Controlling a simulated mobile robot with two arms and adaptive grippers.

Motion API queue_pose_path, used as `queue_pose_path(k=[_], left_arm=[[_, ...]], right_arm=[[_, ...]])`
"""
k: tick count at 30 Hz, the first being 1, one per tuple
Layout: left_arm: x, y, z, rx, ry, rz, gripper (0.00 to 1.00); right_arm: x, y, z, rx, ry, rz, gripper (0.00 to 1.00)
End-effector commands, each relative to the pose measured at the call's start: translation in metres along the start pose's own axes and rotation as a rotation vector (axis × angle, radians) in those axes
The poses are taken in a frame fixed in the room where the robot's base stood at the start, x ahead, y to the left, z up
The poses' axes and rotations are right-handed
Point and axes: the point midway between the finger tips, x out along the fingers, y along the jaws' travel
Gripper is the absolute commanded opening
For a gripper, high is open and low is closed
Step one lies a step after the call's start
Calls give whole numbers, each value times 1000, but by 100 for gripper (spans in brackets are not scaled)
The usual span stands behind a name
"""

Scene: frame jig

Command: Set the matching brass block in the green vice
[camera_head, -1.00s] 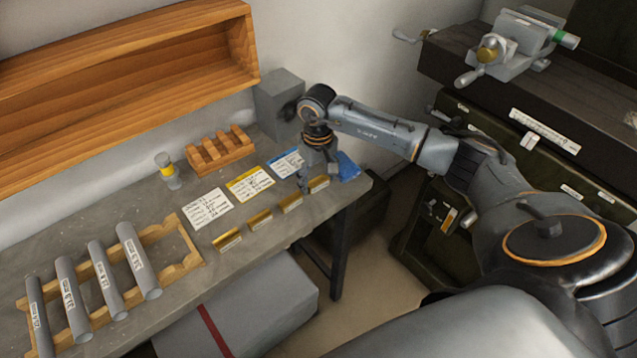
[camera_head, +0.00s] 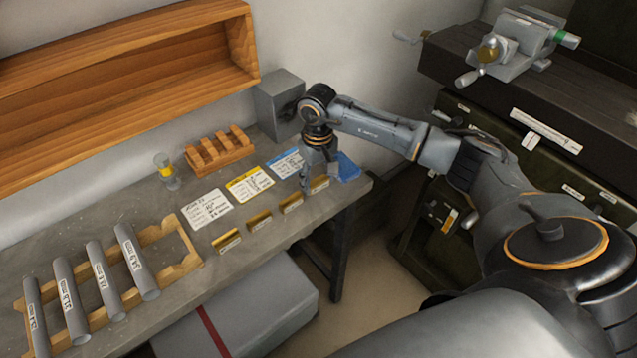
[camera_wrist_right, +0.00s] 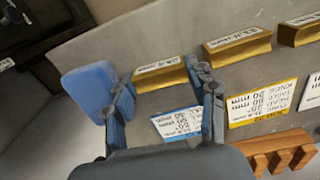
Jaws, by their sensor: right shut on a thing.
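Several brass blocks with white labels stand in a row along the front of the grey bench; one is the second from the right (camera_head: 290,203). My right gripper (camera_head: 314,186) is down at the right end of the row. In the right wrist view my right gripper (camera_wrist_right: 166,80) is shut on the end brass block (camera_wrist_right: 160,75), one finger at each end. This block appears to be still at the bench top. The vice (camera_head: 513,47) with a green band (camera_head: 567,40) stands on the dark cabinet at the upper right. My left gripper is out of view.
Label cards lie behind the blocks: white (camera_head: 207,209), yellow-topped (camera_head: 250,183) and blue-topped (camera_head: 287,163). A blue object (camera_wrist_right: 88,88) lies close beside the gripper. A wooden rack (camera_head: 218,152) and grey box (camera_head: 279,104) stand behind. Grey tubes (camera_head: 135,262) lie at left.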

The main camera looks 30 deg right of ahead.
Motion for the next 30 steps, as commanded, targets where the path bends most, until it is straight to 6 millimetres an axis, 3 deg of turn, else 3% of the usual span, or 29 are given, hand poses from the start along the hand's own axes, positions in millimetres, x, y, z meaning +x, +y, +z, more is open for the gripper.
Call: queue_pose_path(k=[30], left_arm=[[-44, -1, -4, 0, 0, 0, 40]], right_arm=[[-90, 0, 0, 0, 1, 0, 26]])
